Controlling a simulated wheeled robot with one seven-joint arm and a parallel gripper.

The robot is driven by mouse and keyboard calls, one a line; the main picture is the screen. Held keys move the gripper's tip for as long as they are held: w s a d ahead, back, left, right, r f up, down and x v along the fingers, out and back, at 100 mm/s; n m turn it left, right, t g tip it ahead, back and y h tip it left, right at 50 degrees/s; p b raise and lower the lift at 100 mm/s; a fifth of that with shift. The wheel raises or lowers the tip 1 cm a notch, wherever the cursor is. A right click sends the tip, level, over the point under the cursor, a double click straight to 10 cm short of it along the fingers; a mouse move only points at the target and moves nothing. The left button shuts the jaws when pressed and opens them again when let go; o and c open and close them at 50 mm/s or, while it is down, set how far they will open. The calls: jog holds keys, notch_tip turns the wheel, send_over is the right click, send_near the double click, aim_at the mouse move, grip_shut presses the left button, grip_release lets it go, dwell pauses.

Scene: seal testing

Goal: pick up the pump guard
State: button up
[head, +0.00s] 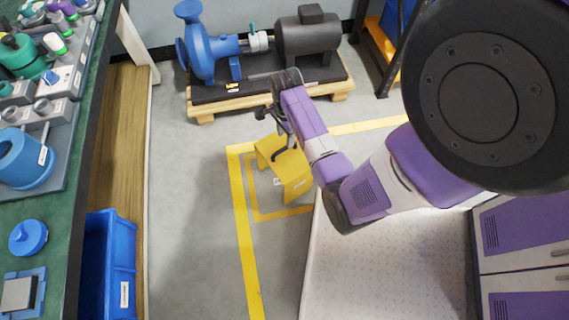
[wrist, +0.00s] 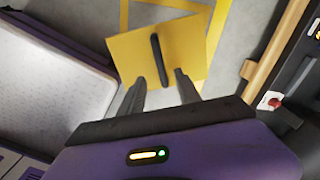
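The pump guard (head: 296,184) is a bent yellow sheet piece standing on the floor inside a yellow-taped square. In the wrist view its yellow top (wrist: 130,48) carries a black bar handle (wrist: 158,60). My gripper (head: 279,146) is over the guard in the head view and covers part of its top. In the wrist view my gripper (wrist: 158,78) is open, one finger on each side of the handle's near end. Both fingers look apart from the handle. I cannot tell how far the fingertips are above the top plate.
A blue pump (head: 205,45) and a dark motor (head: 307,38) stand on a wooden pallet (head: 205,116) behind the guard. A green bench (head: 62,215) with fittings is at the left, a blue crate (head: 122,262) beside it. The floor left of the guard is clear.

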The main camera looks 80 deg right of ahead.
aim_at(285, 148)
notch_tip(285, 148, down, 6)
jog(key=b, duration=0.3)
jog(key=shift+w+a+f, duration=0.1)
jog(key=shift+w+f, duration=0.05)
grip_shut()
dwell(1.3)
